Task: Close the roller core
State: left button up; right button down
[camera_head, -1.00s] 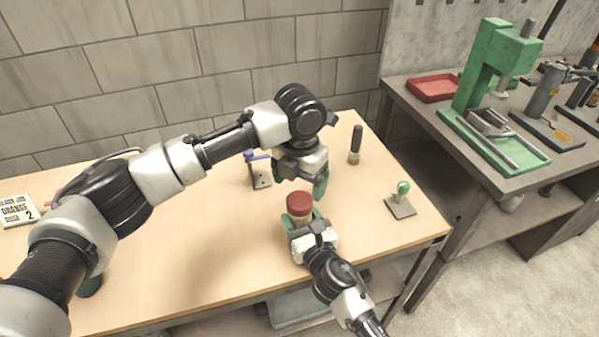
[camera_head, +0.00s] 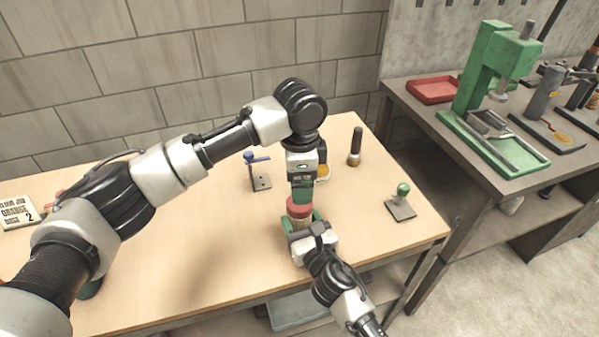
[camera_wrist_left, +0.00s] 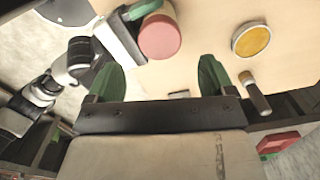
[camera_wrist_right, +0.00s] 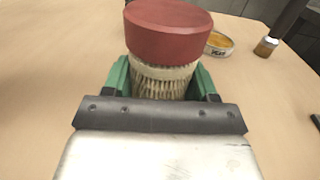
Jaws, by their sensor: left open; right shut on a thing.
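The roller core (camera_wrist_right: 165,80) is a pale, bristly mesh tube standing upright on the wooden table. A thick red cap (camera_wrist_right: 168,28) sits on its top; it also shows in the head view (camera_head: 299,208) and the left wrist view (camera_wrist_left: 160,36). I cannot tell how firmly the cap sits. My right gripper (camera_head: 303,222) is shut on the tube below the cap, and its fingers partly hide the tube. My left gripper (camera_head: 302,193) points down, open and empty, just above and behind the cap. In the left wrist view its green fingers (camera_wrist_left: 160,78) are apart, with the cap beyond them.
A round tin with yellow contents (camera_wrist_right: 218,43) stands behind the core. A dark-handled tool (camera_head: 355,147), a blue-handled stand (camera_head: 259,172) and a green-knobbed stand (camera_head: 401,204) are nearby. A second bench (camera_head: 510,180) with a green press is at right. The table's left middle is clear.

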aim_at(299, 219)
pick_arm(q)
jog(key=n, duration=0.6)
jog(key=shift+r+n, duration=0.2)
jog(key=shift+n, duration=0.2)
jog(key=n, duration=0.4)
jog(key=shift+r, duration=0.1)
jog(key=n, duration=0.4)
jog(key=shift+r, duration=0.1)
jog(key=n, duration=0.5)
jog(key=shift+r+n, duration=0.15)
jog(key=shift+n, duration=0.25)
jog(key=shift+f, duration=4)
